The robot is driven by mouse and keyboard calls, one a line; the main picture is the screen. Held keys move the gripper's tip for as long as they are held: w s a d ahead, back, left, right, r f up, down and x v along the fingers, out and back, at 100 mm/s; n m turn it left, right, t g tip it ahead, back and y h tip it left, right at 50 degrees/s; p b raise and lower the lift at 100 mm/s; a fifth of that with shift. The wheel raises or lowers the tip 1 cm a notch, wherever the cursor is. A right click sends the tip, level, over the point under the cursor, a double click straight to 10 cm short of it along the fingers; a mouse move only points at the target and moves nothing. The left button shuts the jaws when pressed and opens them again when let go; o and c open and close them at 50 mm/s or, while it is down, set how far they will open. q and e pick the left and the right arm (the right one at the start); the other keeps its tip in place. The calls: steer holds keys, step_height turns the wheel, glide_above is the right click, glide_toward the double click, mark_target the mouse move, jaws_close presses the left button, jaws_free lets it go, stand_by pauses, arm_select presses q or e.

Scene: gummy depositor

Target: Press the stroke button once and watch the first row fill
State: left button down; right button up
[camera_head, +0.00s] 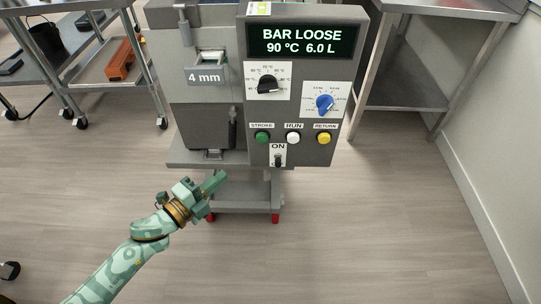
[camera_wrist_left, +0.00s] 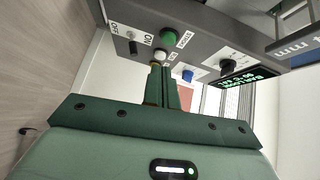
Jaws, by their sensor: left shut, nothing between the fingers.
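The green stroke button (camera_head: 262,138) is on the lower left of the depositor's control panel, under a STROKE label. It also shows in the left wrist view (camera_wrist_left: 168,37), above my fingertips in the picture. My left gripper (camera_head: 220,177) is shut and empty, below and left of the button in the head view, apart from it. In the left wrist view its closed fingers (camera_wrist_left: 162,72) point toward the panel and partly cover the lower buttons. The display (camera_head: 304,41) reads BAR LOOSE, 90 °C, 6.0 L. No mold or filled row can be made out.
Beside the stroke button are a white RUN button (camera_head: 293,138) and a yellow RETURN button (camera_head: 323,138). A switch (camera_head: 278,160) marked ON sits below; a black knob (camera_head: 267,85) and blue knob (camera_head: 325,103) sit above. Steel tables stand on both sides. The floor in front is clear.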

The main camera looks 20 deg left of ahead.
mark_target(265, 140)
arm_select(q)
steer(key=shift+s+d+r+m+h, duration=0.15)
steer(key=shift+d+r+m+h, duration=0.2)
steer(key=shift+d+m, duration=0.2)
steer(key=shift+s+d+r+m+h, duration=0.15)
steer(key=shift+d+r+m+h, duration=0.1)
steer(key=shift+d+m+h, duration=0.25)
arm_select(e)
steer(key=shift+s, duration=0.1)
